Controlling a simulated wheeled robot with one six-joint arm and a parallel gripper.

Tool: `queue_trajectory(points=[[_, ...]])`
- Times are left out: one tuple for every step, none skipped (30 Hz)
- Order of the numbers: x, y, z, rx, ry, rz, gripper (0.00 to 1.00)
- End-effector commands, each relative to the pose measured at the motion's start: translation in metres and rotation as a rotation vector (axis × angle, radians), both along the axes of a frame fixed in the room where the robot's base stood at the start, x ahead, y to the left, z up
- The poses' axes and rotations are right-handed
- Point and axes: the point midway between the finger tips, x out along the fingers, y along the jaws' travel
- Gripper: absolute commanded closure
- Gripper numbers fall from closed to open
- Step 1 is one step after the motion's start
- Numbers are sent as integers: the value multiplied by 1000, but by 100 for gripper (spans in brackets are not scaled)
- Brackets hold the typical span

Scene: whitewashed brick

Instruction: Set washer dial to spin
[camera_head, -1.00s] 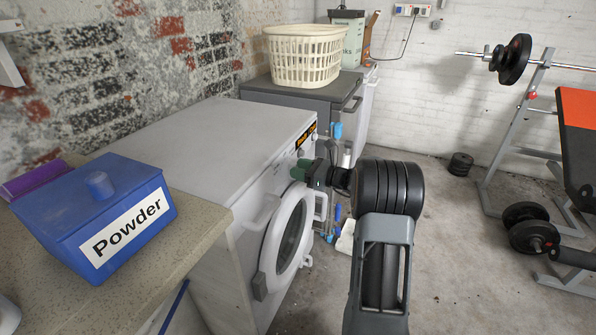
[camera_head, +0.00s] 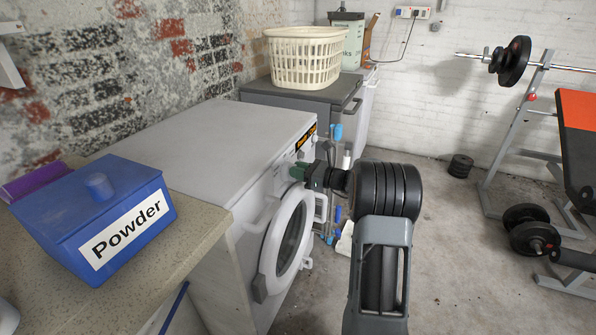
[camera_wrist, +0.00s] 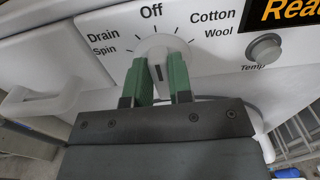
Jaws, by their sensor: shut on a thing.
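The white washer (camera_head: 225,130) stands left of centre in the head view, its front facing right. In the wrist view its dial (camera_wrist: 160,44) is a round white knob on the panel, with Off above it, Drain and Spin to its left, and Cotton and Wool to its right. My gripper (camera_wrist: 160,66) has its green fingers on either side of the dial and is shut on it. A dark mark shows on the dial's lower part, between the fingers. In the head view my gripper (camera_head: 299,173) is at the washer's front panel, its contact partly hidden.
A round button (camera_wrist: 264,50) and a lit display (camera_wrist: 285,12) are right of the dial. The washer's round door (camera_head: 286,245) is below my gripper. A blue Powder box (camera_head: 95,215) stands on the counter at left. Weights and a bench (camera_head: 578,150) are at right.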

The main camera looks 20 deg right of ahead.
Motion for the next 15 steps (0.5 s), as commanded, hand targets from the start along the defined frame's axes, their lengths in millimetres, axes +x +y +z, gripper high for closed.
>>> queue_trajectory(points=[[0,0,0,-1,-1,0,100],[0,0,0,-2,-2,0,100],[0,0,-1,-5,-5,0,100],[0,0,-1,-9,-8,0,100],[0,0,-1,-14,-13,0,100],[-1,0,-1,-24,-22,0,100],[-1,0,-2,-32,-29,0,100],[-1,1,-2,-41,-37,0,100],[-1,1,-2,-57,-52,0,100],[-1,1,-2,-69,-64,0,100],[-2,1,-3,-85,-78,0,100],[-2,1,-3,-106,-97,0,100],[-2,2,-4,-124,-114,0,100],[-2,2,-4,-142,-130,0,100],[-3,2,-5,-169,-155,0,100]])
